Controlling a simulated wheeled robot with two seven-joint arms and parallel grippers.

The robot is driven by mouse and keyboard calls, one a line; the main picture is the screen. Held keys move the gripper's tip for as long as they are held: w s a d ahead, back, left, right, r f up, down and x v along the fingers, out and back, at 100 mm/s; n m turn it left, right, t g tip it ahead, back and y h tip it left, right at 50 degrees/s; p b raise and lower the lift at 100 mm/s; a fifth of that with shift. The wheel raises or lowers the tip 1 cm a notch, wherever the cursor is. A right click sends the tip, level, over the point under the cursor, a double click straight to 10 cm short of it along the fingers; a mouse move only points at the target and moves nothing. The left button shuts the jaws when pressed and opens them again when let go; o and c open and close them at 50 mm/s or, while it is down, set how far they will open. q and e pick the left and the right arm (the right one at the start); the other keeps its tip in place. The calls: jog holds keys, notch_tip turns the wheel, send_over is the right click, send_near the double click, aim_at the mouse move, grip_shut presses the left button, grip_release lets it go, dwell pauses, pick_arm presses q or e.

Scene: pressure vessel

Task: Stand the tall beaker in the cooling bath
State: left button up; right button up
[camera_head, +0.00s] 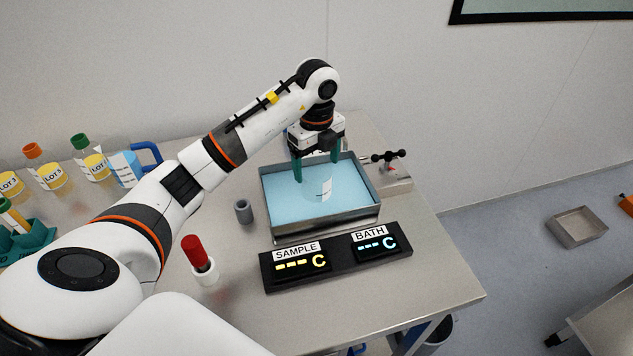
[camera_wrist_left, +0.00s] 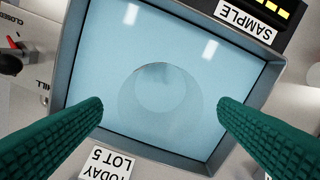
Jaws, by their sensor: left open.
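The tall beaker (camera_head: 319,187) is clear glass with a pale label. It stands upright in the pale blue liquid of the cooling bath (camera_head: 330,222), a grey metal tray. In the left wrist view the beaker (camera_wrist_left: 160,92) shows from above as a faint round outline, inside the rim of the bath (camera_wrist_left: 70,57). My left gripper (camera_head: 317,168) is open above the bath, its green fingers on either side of the beaker. In the left wrist view the fingertips (camera_wrist_left: 160,104) show a gap from the beaker's outline on both sides. My right gripper is not in view.
A display panel (camera_head: 337,258) reading SAMPLE and BATH lies before the bath. A grey cup (camera_head: 244,211) and red-topped bottle (camera_head: 200,261) stand left of it. A valve (camera_head: 389,158) is behind right.

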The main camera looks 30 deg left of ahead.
pick_arm(q)
jog(key=shift+r, duration=2)
